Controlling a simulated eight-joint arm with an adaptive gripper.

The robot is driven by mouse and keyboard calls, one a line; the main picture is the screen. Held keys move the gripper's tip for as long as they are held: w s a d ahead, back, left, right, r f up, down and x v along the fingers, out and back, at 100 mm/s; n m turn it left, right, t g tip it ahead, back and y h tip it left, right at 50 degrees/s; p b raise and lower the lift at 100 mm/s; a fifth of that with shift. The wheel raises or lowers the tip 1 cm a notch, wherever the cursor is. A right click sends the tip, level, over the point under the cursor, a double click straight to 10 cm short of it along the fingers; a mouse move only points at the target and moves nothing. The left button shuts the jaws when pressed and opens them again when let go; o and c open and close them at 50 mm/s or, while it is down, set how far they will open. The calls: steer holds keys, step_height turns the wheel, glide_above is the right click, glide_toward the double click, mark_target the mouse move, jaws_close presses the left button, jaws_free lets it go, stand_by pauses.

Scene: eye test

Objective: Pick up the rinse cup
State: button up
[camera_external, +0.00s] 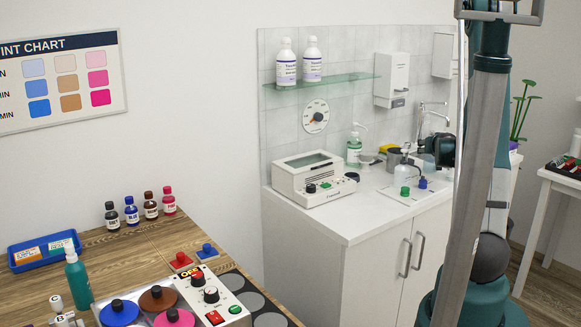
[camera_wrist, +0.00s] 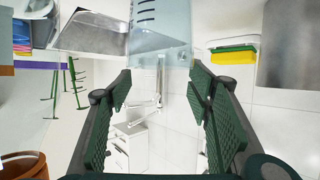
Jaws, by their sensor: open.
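A clear bluish cup with dark marks on its side, likely the rinse cup (camera_wrist: 160,40), shows at the top middle of the wrist view, cut off by the frame edge. My gripper (camera_wrist: 159,82) is open, with its two green padded fingers apart and nothing between them. The cup appears just beyond the fingertips, roughly centred between them; I cannot tell the exact gap. In the external view my gripper (camera_external: 432,150) is beside the sink area at the right end of the white counter (camera_external: 350,222). The cup is hard to make out there.
A tap (camera_external: 424,120) stands behind my gripper. A white device (camera_external: 310,180) stands further left. The counter's front left is clear.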

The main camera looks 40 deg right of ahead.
steer(key=shift+f, duration=0.35)
steer(key=shift+f, duration=0.45)
step_height(320, 180, down, 3)
steer(key=shift+r+b, duration=0.1)
steer(key=shift+b, duration=0.5)
steer(key=shift+x, duration=1)
steer(key=shift+w+d, duration=0.35)
steer(key=c, duration=1.1)
